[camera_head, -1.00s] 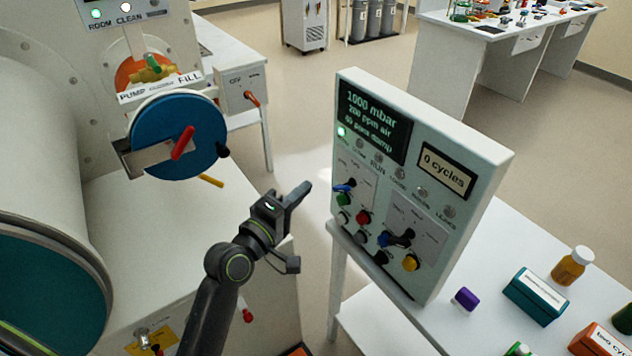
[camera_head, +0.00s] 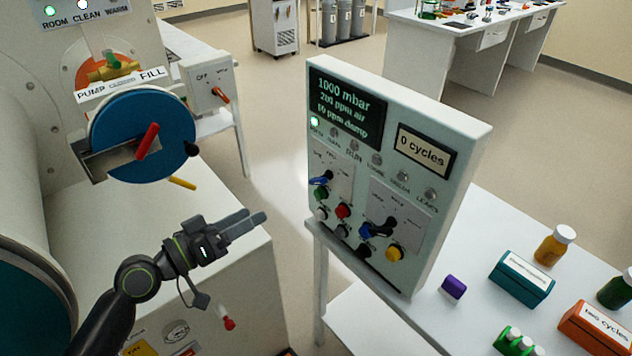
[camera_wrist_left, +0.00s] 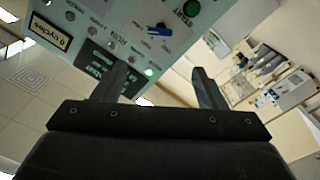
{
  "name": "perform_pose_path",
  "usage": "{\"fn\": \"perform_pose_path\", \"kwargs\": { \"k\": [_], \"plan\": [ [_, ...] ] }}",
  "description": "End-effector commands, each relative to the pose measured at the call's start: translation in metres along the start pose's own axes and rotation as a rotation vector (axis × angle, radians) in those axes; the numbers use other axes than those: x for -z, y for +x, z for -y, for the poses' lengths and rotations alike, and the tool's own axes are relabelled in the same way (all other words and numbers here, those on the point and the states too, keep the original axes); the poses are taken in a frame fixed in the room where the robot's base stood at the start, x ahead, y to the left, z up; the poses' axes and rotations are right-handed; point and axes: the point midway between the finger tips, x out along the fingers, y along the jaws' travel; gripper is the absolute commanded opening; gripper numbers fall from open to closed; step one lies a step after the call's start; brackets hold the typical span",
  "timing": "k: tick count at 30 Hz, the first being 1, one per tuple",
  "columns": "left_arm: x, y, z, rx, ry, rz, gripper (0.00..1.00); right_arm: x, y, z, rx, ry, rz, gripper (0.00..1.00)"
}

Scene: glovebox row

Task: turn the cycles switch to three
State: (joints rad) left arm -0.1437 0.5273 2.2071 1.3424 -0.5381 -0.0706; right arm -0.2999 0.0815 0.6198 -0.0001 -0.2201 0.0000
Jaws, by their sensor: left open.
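The grey-white control panel (camera_head: 450,150) stands at the near left edge of a white table. Its small display (camera_head: 425,149) reads "0 cycles". Two rotary switches sit on pale plates: an upper left one with a blue pointer (camera_head: 321,180), and a lower right one with a dark knob (camera_head: 384,228). Their plate lettering is too small to read, so I cannot tell which is the cycles switch. My left gripper (camera_head: 252,222) is open and empty, left of the panel and apart from it. In the left wrist view, the panel shows beyond the open fingers (camera_wrist_left: 163,88).
Coloured buttons, including a red one (camera_head: 342,210) and a yellow one (camera_head: 395,253), crowd the switches. A purple block (camera_head: 453,287), a teal box (camera_head: 522,278) and bottles stand right of the panel. At left is a chamber with a blue round door (camera_head: 140,115) and red handle.

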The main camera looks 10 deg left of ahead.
Motion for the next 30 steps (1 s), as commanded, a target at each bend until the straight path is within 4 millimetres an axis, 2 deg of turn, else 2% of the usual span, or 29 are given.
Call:
{"fn": "perform_pose_path", "kwargs": {
  "k": [5, 11, 17, 30],
  "plan": [
    [0.002, 0.007, -0.001, -0.004, 0.01, -0.001, 0.65, 0.001, -0.004, 0.0, 0.0, 0.0, 0.0, 0.36],
    [0.003, 0.032, -0.003, -0.005, 0.006, -0.002, 0.65, 0.002, -0.014, -0.001, 0.0, 0.0, 0.0, 0.36],
    [0.003, 0.065, -0.003, -0.005, 0.005, -0.001, 0.65, 0.003, -0.025, -0.002, 0.0, 0.0, 0.0, 0.36],
    [0.002, 0.149, -0.003, -0.003, 0.006, 0.003, 0.65, 0.006, -0.05, -0.003, 0.002, 0.001, -0.001, 0.36]
  ]
}}
